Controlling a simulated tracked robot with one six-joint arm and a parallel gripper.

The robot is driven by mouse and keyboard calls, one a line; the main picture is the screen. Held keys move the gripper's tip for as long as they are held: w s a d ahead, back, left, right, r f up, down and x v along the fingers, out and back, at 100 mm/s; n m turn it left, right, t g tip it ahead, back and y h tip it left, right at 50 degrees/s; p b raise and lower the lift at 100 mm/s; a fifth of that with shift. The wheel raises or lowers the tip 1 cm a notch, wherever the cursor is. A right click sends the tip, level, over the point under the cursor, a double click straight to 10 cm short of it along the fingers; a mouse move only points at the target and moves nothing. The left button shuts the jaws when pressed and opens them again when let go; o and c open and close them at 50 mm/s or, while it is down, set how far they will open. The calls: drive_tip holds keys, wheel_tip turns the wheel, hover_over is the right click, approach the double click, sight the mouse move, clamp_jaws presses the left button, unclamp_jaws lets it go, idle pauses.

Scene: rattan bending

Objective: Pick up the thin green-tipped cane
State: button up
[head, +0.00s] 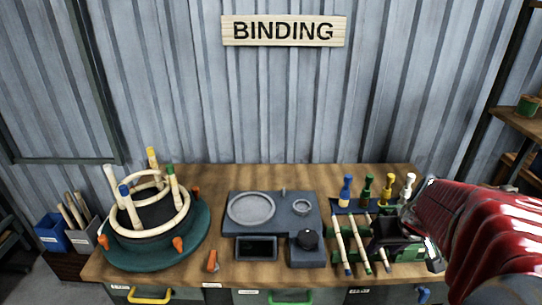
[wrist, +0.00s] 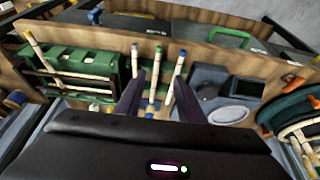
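The thin green-tipped cane (head: 360,242) lies slanted at the right of the bench in the head view, its green tip toward the front edge. It is the middle one of three canes. In the wrist view, the green-tipped cane (wrist: 154,78) shows between the two fingers of my gripper (wrist: 159,80). The fingers are apart and empty, and I cannot tell how far above the cane they are. A blue-tipped cane (head: 342,244) lies to its left in the head view. A third cane (head: 379,247), its tip greyish, lies to its right.
A green rack (wrist: 75,70) with pale canes is beside the three canes. A row of coloured handles (head: 367,191) stands behind them. A grey scale unit (head: 275,213) is left of them. A round teal jig (head: 140,248) with pale hoops stands far left.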

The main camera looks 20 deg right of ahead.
idle(0.3)
approach(367, 263)
drive_tip(key=f, duration=0.1)
drive_tip(key=shift+w+a+f, duration=0.1)
drive_tip(key=shift+w+f, duration=0.5)
drive_tip(key=shift+f, duration=0.15)
drive_tip(key=shift+d+x, duration=0.1)
drive_tip(key=shift+x, duration=1.2)
drive_tip(key=shift+d+x, duration=0.15)
drive_tip(key=shift+x, duration=1.15)
drive_tip(key=shift+s, duration=0.1)
clamp_jaws()
